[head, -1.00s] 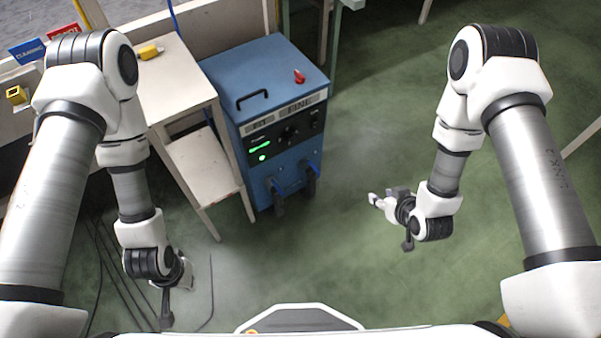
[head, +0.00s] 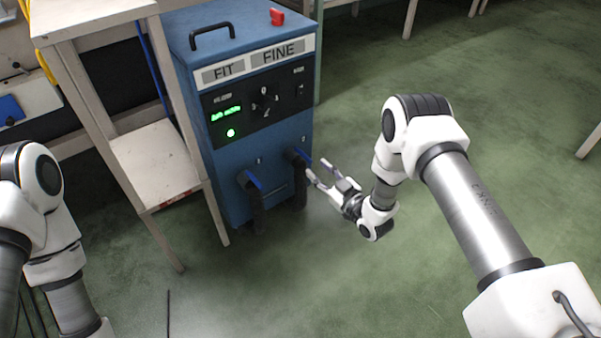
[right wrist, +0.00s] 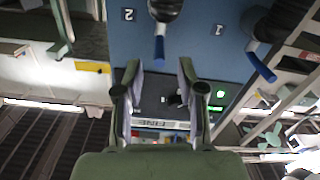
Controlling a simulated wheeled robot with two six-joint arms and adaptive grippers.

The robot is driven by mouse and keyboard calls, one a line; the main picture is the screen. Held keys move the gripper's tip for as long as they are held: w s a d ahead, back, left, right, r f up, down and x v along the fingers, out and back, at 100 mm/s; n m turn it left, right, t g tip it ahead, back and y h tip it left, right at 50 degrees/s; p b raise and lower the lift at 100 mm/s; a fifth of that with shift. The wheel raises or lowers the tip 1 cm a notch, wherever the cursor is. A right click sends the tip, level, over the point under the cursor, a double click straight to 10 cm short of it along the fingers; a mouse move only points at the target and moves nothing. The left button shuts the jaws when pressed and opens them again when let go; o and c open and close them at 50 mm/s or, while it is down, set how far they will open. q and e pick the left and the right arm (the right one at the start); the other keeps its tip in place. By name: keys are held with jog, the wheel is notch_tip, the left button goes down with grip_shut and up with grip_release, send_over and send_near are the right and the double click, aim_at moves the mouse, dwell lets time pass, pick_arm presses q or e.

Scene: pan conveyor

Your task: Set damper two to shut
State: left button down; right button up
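The blue cabinet (head: 225,170) has two black pipes low on its front, each with a blue lever. In the right wrist view, which is upside down, labels 2 (right wrist: 128,15) and 1 (right wrist: 219,28) mark them. Damper two's lever (head: 303,162) is the right one in the head view; it also shows in the right wrist view (right wrist: 159,50). Damper one's lever (head: 254,181) is to its left, also seen in the right wrist view (right wrist: 262,68). My right gripper (head: 318,171) is open and empty, its fingertips close to damper two's lever. Contact cannot be told. My left gripper is out of view.
A pale wooden stand (head: 150,160) is close against the cabinet's left side. A red object (head: 277,16) and a black handle (head: 212,35) are on the cabinet top. The panel has a green lit display (head: 226,114). The green floor to the right is open.

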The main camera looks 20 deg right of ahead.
aim_at(297, 149)
jog(key=b+x, duration=0.3)
jog(key=x, duration=0.4)
jog(key=shift+w+a, duration=0.1)
jog(key=shift+w, duration=0.1)
jog(key=shift+r, duration=0.15)
grip_shut()
